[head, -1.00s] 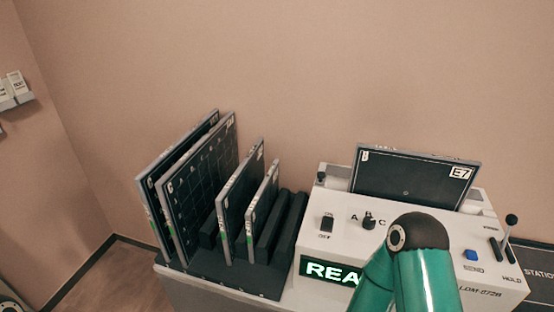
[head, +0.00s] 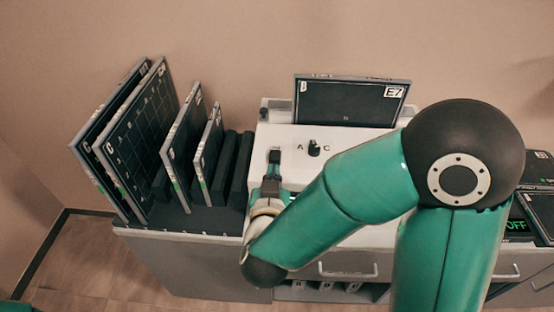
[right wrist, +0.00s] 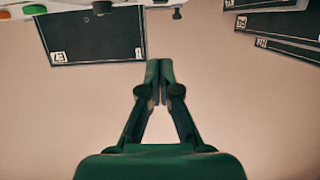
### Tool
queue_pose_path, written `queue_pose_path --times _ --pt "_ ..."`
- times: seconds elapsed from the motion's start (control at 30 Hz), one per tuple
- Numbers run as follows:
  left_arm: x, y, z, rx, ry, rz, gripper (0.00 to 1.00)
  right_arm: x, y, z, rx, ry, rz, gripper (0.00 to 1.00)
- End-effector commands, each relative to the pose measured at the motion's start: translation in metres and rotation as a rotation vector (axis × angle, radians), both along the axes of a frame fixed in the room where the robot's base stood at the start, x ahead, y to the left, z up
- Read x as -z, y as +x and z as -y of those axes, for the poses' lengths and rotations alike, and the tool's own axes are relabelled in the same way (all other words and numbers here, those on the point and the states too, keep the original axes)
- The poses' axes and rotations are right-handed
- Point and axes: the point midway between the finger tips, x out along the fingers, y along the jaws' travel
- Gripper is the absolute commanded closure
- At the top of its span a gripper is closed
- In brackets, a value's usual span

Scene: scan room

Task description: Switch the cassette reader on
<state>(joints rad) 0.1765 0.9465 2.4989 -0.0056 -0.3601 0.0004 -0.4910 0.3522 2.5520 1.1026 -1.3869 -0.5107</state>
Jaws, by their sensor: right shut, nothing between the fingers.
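The cassette reader (head: 345,136) is a white console against the wall. A dark cassette marked E7 (head: 350,101) stands upright at its back; it also shows upside down in the right wrist view (right wrist: 95,35). A black selector knob (head: 314,148) sits between letters on the reader's top. My right gripper (head: 274,162) points at the reader's top, left of the knob, where the power switch is. Its fingers are shut and empty in the right wrist view (right wrist: 158,80). The gripper hides the switch, so its position and any contact are unclear. My left gripper is out of view.
A dark rack (head: 205,218) with several upright cassettes (head: 135,140) stands left of the reader. My right arm covers the reader's front and right side. A dark panel reading OFF (head: 516,225) lies at the far right. A drawer handle (head: 347,270) shows below.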

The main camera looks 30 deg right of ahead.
Motion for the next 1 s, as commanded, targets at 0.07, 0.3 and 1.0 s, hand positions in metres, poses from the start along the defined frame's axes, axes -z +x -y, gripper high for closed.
queue_pose_path --times 0.07,0.3,1.0 --pt "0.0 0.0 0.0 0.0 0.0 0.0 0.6 -0.005 -0.003 0.002 0.014 -0.008 0.009 1.0" --pt "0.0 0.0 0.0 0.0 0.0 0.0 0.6 -0.006 -0.003 0.002 0.017 -0.009 0.01 1.0" --pt "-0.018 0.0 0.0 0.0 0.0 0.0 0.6 0.015 0.071 0.048 0.021 -0.008 0.007 1.0"
